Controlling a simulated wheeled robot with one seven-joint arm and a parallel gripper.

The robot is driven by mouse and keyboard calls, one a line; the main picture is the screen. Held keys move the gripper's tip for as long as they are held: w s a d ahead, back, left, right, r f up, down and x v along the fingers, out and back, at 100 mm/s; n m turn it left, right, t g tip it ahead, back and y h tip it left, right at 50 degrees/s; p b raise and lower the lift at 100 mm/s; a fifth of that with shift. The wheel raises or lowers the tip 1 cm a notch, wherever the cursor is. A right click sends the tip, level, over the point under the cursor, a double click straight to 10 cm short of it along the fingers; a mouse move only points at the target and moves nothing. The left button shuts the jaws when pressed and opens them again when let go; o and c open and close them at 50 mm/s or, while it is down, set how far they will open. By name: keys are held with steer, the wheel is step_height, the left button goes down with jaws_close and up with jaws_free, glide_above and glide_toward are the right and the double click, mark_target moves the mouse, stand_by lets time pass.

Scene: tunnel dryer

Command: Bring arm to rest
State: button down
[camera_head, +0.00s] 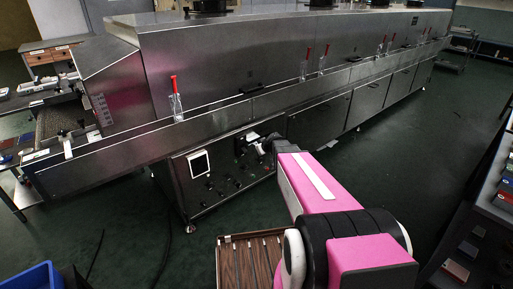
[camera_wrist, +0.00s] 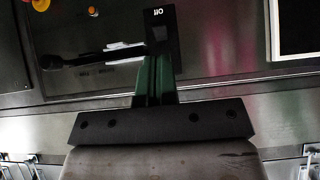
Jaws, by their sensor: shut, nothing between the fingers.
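My gripper (camera_head: 261,145) is at the end of my pink arm, close to the front control panel (camera_head: 225,173) of the dryer. It is shut and empty. It is small and dark in the head view, so its exact gap to the panel cannot be told. In the wrist view, a dark bar with screw holes and a narrow upright part in front of it fill the lower middle. My arm is stretched forward over the floor, not folded.
The long steel tunnel dryer (camera_head: 240,60) runs across the back, with red-tipped glass holders (camera_head: 175,98) on its ledge. A brown slatted tray (camera_head: 235,262) is near my arm's base. A blue bin (camera_head: 32,277) is lower left. A shelf with boxes (camera_head: 478,240) stands right.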

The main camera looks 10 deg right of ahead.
steer(key=s+r+m+g+h, duration=0.2)
steer(key=s+m+g+h, duration=0.2)
steer(key=s, duration=2.1)
steer(key=m+g, duration=0.2)
steer(key=g, duration=0.2)
steer(key=shift+s+d+h, duration=0.25)
steer(key=shift+d+h, duration=0.05)
